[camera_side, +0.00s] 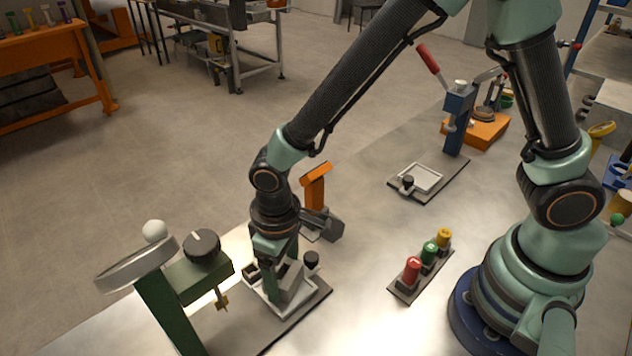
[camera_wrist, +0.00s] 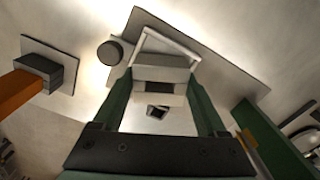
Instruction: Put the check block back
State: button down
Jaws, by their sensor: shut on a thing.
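My gripper (camera_side: 275,262) points down at the front of the bench, shut on a pale grey block, which I take as the check block (camera_side: 291,283). In the wrist view the block (camera_wrist: 160,77) sits between the two green fingers of my gripper (camera_wrist: 160,92), with a dark recess on its face. Below it is a dark plate (camera_side: 318,291) with a white square frame (camera_side: 268,303) and a black knob (camera_side: 311,259). The frame's far edge shows in the wrist view (camera_wrist: 168,42). I cannot tell whether the block touches the frame or plate.
A second framed plate (camera_side: 422,178), a rack of coloured knobs (camera_side: 421,274) and a red-levered press (camera_side: 459,118) stand right.

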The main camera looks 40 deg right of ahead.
jog(key=shift+f, duration=0.2)
grip_release()
notch_tip(320, 180, up, 12)
jog(key=d+r+m+t, duration=0.2)
jog(key=d+r, duration=0.3)
jog(key=d, duration=0.6)
jog(key=s+d+r+m+t, duration=0.1)
jog(key=d+r+m+t, duration=0.1)
jog(key=d, duration=0.9)
notch_tip(320, 180, up, 3)
jog(key=shift+s+f+t, duration=0.1)
jog(key=shift+s+t, duration=0.15)
jog(key=shift+t, duration=0.55)
